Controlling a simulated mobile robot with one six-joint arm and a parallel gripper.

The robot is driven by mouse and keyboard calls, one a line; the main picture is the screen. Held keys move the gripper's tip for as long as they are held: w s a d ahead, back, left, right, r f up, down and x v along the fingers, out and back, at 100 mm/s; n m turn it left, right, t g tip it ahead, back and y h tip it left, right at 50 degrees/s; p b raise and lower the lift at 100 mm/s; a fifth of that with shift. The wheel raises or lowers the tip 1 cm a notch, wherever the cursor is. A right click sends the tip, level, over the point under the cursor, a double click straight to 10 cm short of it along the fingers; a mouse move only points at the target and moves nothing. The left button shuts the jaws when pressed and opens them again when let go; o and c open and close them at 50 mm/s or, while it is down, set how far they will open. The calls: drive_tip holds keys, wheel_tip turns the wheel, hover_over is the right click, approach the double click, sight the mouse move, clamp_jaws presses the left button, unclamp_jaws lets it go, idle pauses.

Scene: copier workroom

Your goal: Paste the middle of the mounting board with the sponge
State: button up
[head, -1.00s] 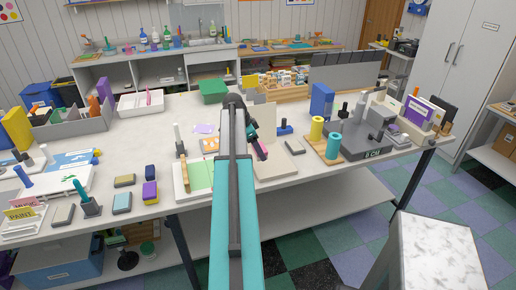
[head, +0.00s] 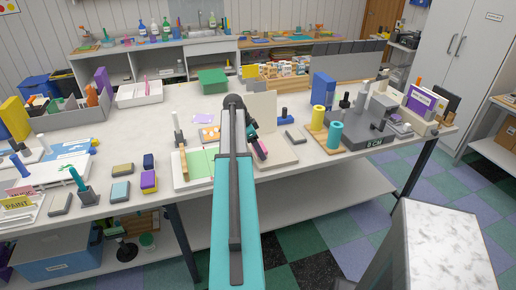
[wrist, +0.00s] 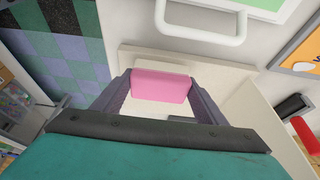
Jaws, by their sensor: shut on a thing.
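My gripper (wrist: 160,92) is shut on a pink sponge (wrist: 160,84), which sits between both fingers in the wrist view. In the head view the gripper (head: 257,146) and the pink sponge (head: 261,150) show just right of my arm, over the left part of a flat beige board (head: 280,157), which looks like the mounting board. My arm hides part of that board. The board's pale edge (wrist: 128,57) also shows behind the sponge in the wrist view. I cannot tell whether the sponge touches the board. No paste mark is clear.
A cream panel (head: 262,108) stands upright behind the board. Several small sponges or blocks lie at the left.

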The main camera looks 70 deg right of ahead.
drive_tip(key=shift+f+b, duration=0.35)
drive_tip(key=shift+f, duration=0.25)
idle(0.9)
drive_tip(key=shift+s+d, duration=1.1)
drive_tip(key=shift+s, duration=0.25)
drive_tip(key=shift+s+d, duration=1.05)
drive_tip(key=shift+s, duration=0.25)
drive_tip(key=shift+b, duration=0.3)
drive_tip(key=shift+s+d, duration=1.1)
drive_tip(key=shift+s, duration=0.25)
drive_tip(key=shift+s+d, duration=1.1)
drive_tip(key=shift+s, duration=0.2)
drive_tip(key=shift+w+a+b, duration=0.2)
drive_tip(key=shift+w+a, duration=0.9)
drive_tip(key=shift+w, duration=0.25)
drive_tip(key=shift+w+a+b, duration=0.2)
drive_tip(key=shift+w+a, duration=0.9)
drive_tip(key=shift+w, duration=0.2)
